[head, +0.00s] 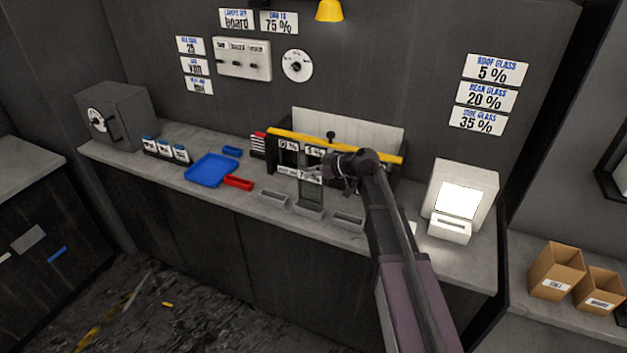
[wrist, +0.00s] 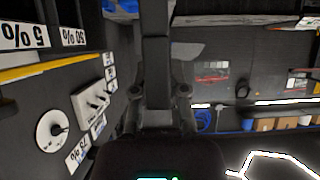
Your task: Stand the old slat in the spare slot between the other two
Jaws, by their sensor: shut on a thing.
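My gripper (head: 332,167) is in front of the dark rack (head: 272,158) on the counter. In the wrist view my gripper (wrist: 160,95) is shut on a dark, narrow bar-like piece (wrist: 156,55), seemingly the old slat, which stretches away between the fingers. My gripper and arm hide the right part of the rack, and I cannot tell which slot is free.
A yellow bar (head: 300,138) runs along the rack's top. Grey trays (head: 273,198) stand at the counter front. A blue tray (head: 212,169) and red tray (head: 238,182) lie to the left. A lit white box (head: 463,190) stands right. Counter space between blue tray and safe (head: 117,115) holds small labelled boxes (head: 165,150).

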